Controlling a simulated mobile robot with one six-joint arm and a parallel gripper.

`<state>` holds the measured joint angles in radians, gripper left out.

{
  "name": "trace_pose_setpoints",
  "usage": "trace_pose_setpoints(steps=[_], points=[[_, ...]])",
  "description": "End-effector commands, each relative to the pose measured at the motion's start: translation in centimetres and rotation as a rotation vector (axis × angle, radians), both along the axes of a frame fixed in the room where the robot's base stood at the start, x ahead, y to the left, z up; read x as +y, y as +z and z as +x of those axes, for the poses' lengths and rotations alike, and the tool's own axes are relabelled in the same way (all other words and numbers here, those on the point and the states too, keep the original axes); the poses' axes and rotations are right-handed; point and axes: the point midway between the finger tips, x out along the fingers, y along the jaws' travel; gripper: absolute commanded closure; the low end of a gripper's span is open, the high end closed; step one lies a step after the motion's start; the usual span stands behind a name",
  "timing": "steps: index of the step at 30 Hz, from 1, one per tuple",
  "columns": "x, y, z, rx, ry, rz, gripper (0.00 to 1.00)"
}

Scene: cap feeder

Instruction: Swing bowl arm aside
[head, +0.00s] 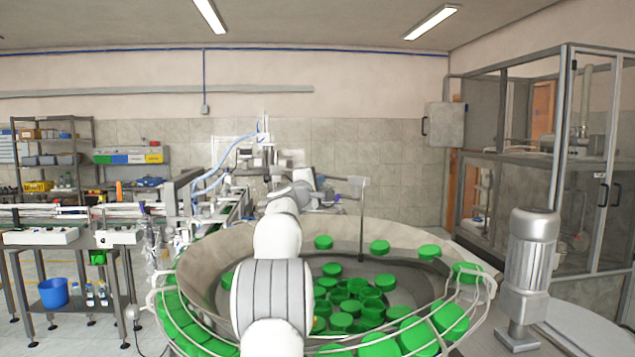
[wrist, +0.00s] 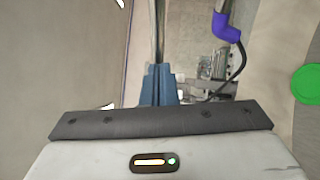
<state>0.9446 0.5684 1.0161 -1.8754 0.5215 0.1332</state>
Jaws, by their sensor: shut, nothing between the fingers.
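The feeder bowl (head: 210,262) stands in front of me with many green caps (head: 348,290) inside. A thin upright rod (head: 362,222) with a short crosspiece on top rises from the bowl's far side; it looks like the bowl arm. My arm reaches over the bowl, and my gripper's end is far off and hard to make out in the head view. In the wrist view my gripper (wrist: 159,72) has its blue fingers together, holding nothing. A thin metal rod (wrist: 158,35) shows just beyond the fingertips; I cannot tell whether they touch it.
A grey motor (head: 531,260) stands right of the bowl. A glazed cabinet (head: 560,160) is at the right, and a conveyor (head: 60,212) with machinery is at the left. A purple-ended fitting (wrist: 226,28) with a dark cable shows beside the fingers in the wrist view.

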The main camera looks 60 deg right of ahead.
Motion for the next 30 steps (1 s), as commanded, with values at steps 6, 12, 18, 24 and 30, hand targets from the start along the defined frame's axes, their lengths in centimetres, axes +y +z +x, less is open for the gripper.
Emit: trace_pose_setpoints(steps=[6, 12, 18, 24, 30], points=[[0.8, -0.5, 0.1, 0.0, -0.001, -0.001, 1.0], [3.5, -1.4, 0.7, -0.001, 0.002, -0.002, 1.0], [6.7, -1.8, -1.0, 0.0, 0.0, -0.002, 1.0], [9.7, -2.1, -2.9, 0.0, 0.0, -0.002, 1.0], [11.7, -2.3, -4.0, 0.0, 0.001, -0.001, 1.0]])
